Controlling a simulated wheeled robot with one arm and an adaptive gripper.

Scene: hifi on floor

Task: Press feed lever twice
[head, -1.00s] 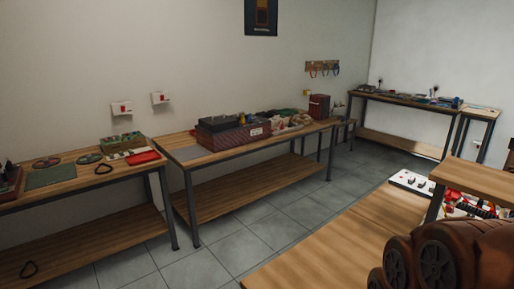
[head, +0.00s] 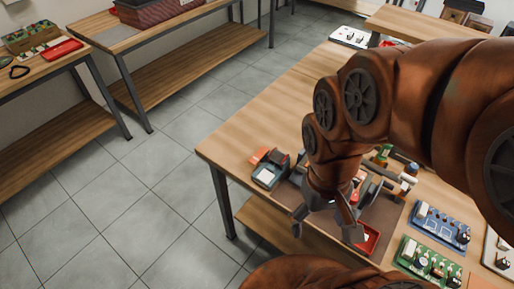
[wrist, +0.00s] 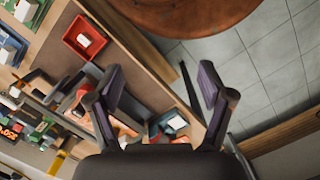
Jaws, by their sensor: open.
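My gripper (head: 324,217) is open and empty above the near edge of a wooden workbench, with its fingers pointing down. Its two spread fingers also show in the wrist view (wrist: 155,85). A device with grey metal bars (head: 378,178) stands on a dark mat behind my gripper and is partly hidden by it. I cannot tell which part of it is the feed lever. A small red tray (head: 370,239) lies on the mat just right of my fingers; it also shows in the wrist view (wrist: 85,37).
Blue (head: 440,228) and green (head: 428,262) circuit boards lie to the right. The workbench (head: 240,140) is bare at its far left, and tiled floor (head: 130,215) lies open beyond its left edge.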

